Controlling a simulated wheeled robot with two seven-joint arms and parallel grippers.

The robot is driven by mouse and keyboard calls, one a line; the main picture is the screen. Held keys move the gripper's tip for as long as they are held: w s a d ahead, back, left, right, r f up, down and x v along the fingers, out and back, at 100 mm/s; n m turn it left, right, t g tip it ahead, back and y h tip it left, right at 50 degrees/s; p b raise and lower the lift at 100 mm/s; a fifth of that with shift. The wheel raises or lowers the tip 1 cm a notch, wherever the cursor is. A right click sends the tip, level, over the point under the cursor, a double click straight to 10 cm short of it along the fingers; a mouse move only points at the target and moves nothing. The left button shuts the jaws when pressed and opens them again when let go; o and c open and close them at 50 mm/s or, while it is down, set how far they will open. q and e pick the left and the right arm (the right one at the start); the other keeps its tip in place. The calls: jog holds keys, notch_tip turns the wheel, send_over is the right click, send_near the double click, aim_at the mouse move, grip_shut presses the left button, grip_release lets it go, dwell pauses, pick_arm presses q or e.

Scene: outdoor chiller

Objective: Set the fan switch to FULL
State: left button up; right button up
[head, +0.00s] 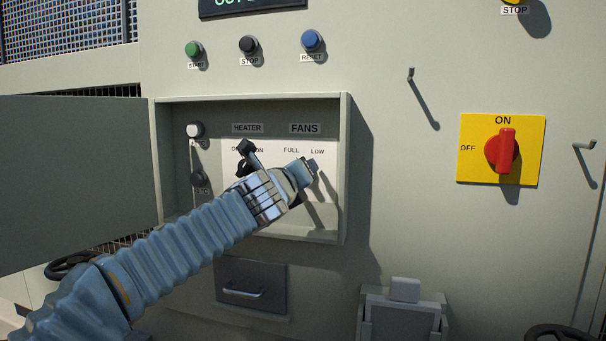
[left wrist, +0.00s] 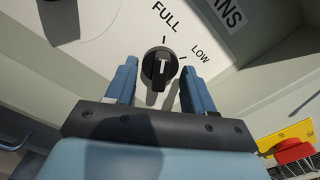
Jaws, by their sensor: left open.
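My left gripper (left wrist: 161,76) is open, with one finger on each side of the knob and visible gaps between. In the head view my left gripper (head: 309,166) is at the panel below FULL and LOW and hides the knob.
The switches sit in a recessed box (head: 345,170) with raised walls, its door (head: 75,180) open to the left. The black heater switch (head: 247,152) is close beside my left gripper. A red rotary switch (head: 502,151) on a yellow plate is further right.

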pick_arm(q)
jog(key=shift+o, duration=1.4)
jog(key=shift+s, duration=0.1)
jog(key=b+v, duration=0.3)
jog(key=v, duration=0.4)
